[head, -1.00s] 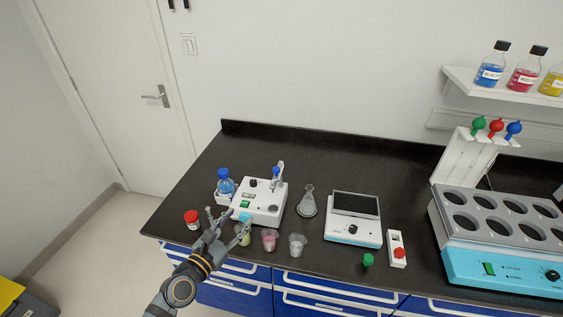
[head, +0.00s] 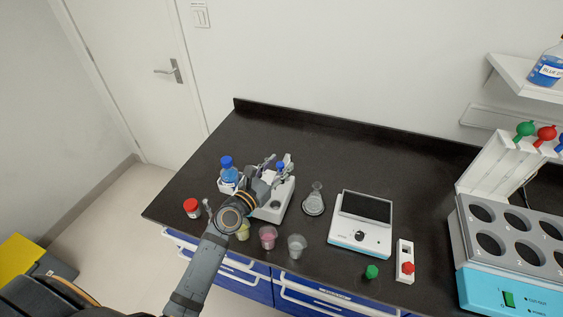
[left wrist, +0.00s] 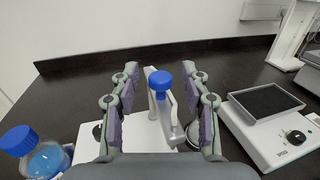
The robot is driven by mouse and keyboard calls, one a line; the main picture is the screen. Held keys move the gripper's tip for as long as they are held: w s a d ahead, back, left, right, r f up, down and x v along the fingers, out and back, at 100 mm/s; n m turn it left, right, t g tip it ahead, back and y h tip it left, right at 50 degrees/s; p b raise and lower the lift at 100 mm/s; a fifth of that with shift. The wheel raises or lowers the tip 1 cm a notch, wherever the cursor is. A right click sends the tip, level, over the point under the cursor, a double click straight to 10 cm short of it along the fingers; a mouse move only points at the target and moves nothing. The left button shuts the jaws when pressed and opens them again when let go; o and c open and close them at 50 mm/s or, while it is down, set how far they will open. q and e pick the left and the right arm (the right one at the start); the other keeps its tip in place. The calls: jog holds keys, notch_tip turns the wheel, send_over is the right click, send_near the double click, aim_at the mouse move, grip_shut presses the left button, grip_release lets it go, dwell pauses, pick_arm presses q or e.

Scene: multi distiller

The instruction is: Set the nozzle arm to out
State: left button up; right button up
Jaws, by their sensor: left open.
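The white distiller (head: 281,206) stands on the black counter, partly hidden by my left arm in the head view. Its nozzle arm (head: 289,168), with a blue knob (head: 281,166), rises at its back. In the left wrist view the blue knob (left wrist: 161,80) and the pale nozzle arm (left wrist: 170,112) sit between my spread fingers. My left gripper (head: 274,166) is open; in the left wrist view its fingers (left wrist: 165,105) stand on both sides of the nozzle arm, with gaps visible. Whether anything touches is unclear. My right gripper is out of view.
A blue-capped bottle (head: 228,172) stands left of the distiller. Cups, including a pink one (head: 268,237) and a clear one (head: 297,246), stand in front. The counter behind is clear.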

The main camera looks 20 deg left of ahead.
pick_arm(q)
jog(key=shift+w+d+r, duration=0.1)
jog(key=shift+w+d, duration=0.05)
jog(key=shift+w, duration=0.4)
jog(key=shift+c, duration=1.2)
jog(key=c, duration=0.7)
grip_shut()
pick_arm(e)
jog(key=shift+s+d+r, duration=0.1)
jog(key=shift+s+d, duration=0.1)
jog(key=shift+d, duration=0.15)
